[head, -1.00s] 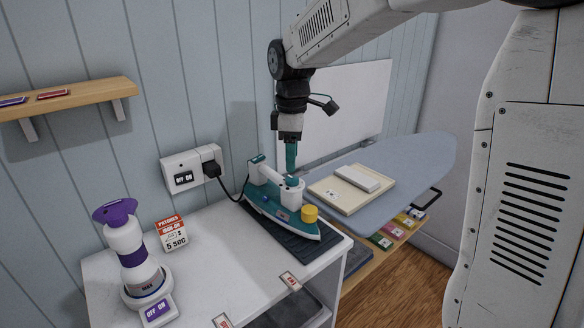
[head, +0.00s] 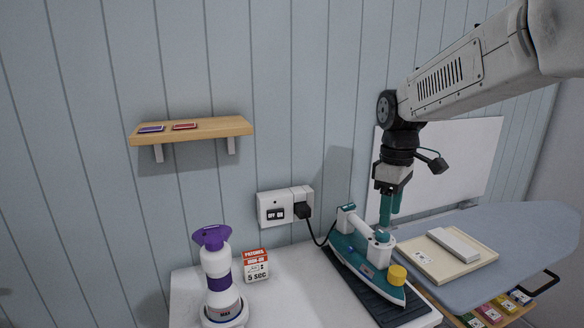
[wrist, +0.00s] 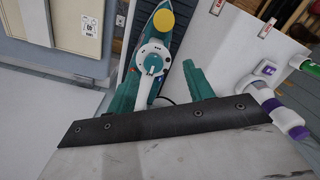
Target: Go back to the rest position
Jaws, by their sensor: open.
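My gripper (head: 390,207) hangs down, in the head view, just above and behind the teal and white iron (head: 362,262). In the wrist view its two teal fingers (wrist: 162,92) are spread, with nothing held between them. The iron (wrist: 153,58) shows beyond and between the fingers, with its yellow cap at the top. It sits on a dark ribbed mat (head: 393,312) on the white cabinet top. In the head view one finger partly hides the other.
A wall socket (head: 272,210) holds the iron's plug. The ironing board (head: 520,225) at right bears a cream tray (head: 420,263). A wooden shelf (head: 215,128) is on the wall.

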